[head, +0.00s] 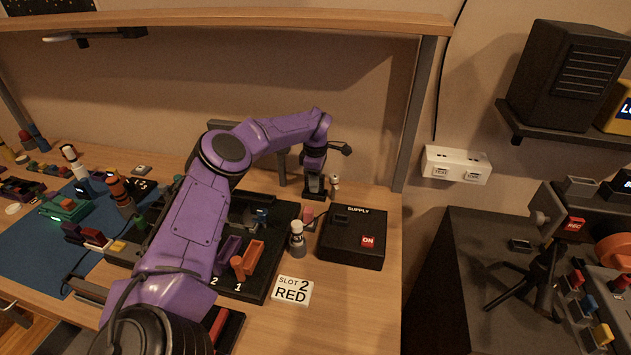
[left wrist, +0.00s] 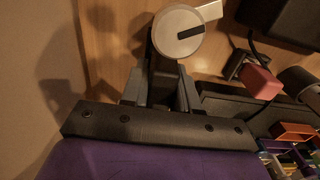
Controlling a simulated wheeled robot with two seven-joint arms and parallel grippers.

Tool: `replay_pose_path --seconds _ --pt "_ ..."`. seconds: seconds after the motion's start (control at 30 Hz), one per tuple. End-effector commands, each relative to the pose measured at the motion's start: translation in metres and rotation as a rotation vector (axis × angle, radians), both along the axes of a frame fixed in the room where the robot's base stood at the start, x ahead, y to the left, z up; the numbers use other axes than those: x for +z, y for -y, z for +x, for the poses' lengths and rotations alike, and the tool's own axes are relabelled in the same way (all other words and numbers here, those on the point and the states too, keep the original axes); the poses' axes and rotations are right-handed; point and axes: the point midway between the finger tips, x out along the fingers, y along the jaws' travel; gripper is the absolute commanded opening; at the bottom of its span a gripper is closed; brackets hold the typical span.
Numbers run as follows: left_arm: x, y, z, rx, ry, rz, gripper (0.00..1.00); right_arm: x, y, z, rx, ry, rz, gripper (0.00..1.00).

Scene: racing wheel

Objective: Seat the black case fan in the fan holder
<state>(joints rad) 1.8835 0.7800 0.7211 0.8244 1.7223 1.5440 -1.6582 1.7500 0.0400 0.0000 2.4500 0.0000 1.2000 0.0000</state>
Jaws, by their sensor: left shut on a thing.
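In the head view my left gripper (head: 315,186) points down at the back of the bench, left of a small white-topped figure-like object (head: 334,182). In the left wrist view the same gripper (left wrist: 160,88) has its grey fingers closed on a narrow dark thing (left wrist: 153,68). I take it for the black case fan seen edge-on, but most of it is hidden. A round silver top (left wrist: 178,32) sits just beyond the fingertips. I cannot single out the fan holder with certainty; my arm covers part of the bench. My right gripper is in neither view.
A black supply box (head: 352,240) stands at the bench's right end. A "SLOT 2 RED" card (head: 291,291) lies in front.

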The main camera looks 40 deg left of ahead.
Motion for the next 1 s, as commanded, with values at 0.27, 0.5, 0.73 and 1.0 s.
replay_pose_path --seconds 0.27,0.5,0.73,1.0 --pt "-0.008 0.0 0.0 0.001 0.0 0.0 0.0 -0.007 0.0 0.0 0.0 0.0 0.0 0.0" --pt "-0.014 0.0 0.0 0.001 0.0 0.0 0.0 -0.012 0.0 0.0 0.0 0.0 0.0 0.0" --pt "-0.014 0.0 0.0 0.0 0.0 0.0 0.59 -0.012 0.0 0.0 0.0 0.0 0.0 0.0" --pt "-0.01 0.0 0.0 0.001 0.001 0.0 0.59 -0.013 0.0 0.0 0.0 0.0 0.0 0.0"
